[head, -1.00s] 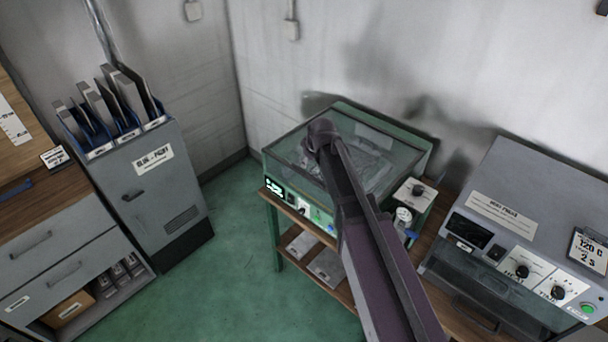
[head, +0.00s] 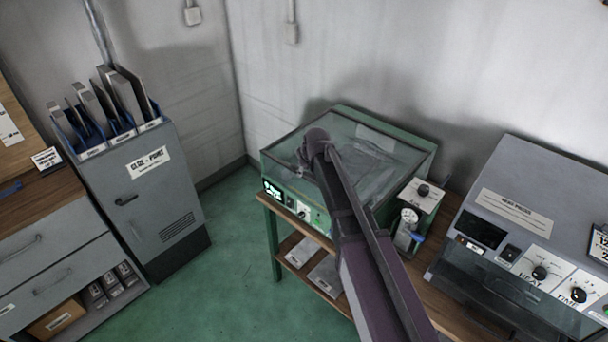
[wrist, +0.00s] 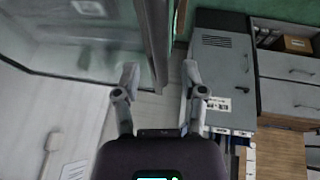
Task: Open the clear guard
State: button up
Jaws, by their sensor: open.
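The clear guard (head: 375,150) is a see-through, box-like cover on a green bench unit (head: 291,207), and it appears down. In the wrist view the guard's clear panel (wrist: 75,50) fills the upper left, and a grey upright edge (wrist: 158,40) runs down towards the gap between my fingers. My gripper (wrist: 159,78) is open, one finger on each side of that edge's lower end. I cannot tell whether either finger touches it. In the head view my wrist is over the guard's front left part and hides the fingers.
A grey heat press (head: 515,205) stands on the wooden bench at the right. A small box with a knob (head: 421,194) is beside the green unit. A grey cabinet (head: 150,200) with file holders stands at the left. Green floor (head: 235,265) is free between them.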

jog(key=shift+w+a+f, duration=0.1)
jog(key=shift+w+f, duration=0.05)
jog(key=shift+f, duration=0.2)
grip_shut()
jog(key=shift+a, duration=0.1)
jog(key=shift+r, duration=0.15)
